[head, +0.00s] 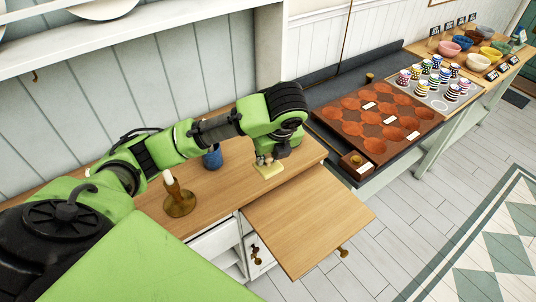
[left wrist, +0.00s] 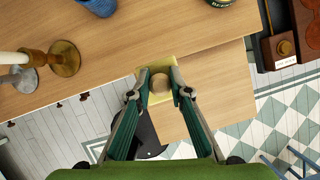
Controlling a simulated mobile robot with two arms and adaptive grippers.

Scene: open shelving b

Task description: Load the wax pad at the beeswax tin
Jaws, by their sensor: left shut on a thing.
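My left gripper (head: 266,160) is shut on the round wooden knob (left wrist: 160,84) of the wax pad, a pale yellow square (head: 268,171). The left wrist view shows the pad (left wrist: 143,73) between and beyond the fingertips (left wrist: 160,78). The pad is over the wooden counter near its front edge; I cannot tell whether it touches the wood. The dark round beeswax tin (left wrist: 222,3), with part of its lettering showing, is cut off by the top edge of the left wrist view, beyond the pad to the right. I cannot make out the tin in the head view. My right gripper is out of view.
A brass candlestick (head: 180,204) with a candle and a blue cup (head: 212,158) stand on the counter (head: 228,180). A lower wooden board (head: 310,218) juts out in front. A reddish-brown tray (head: 340,124) with round hollows lies to the right, before several patterned cups.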

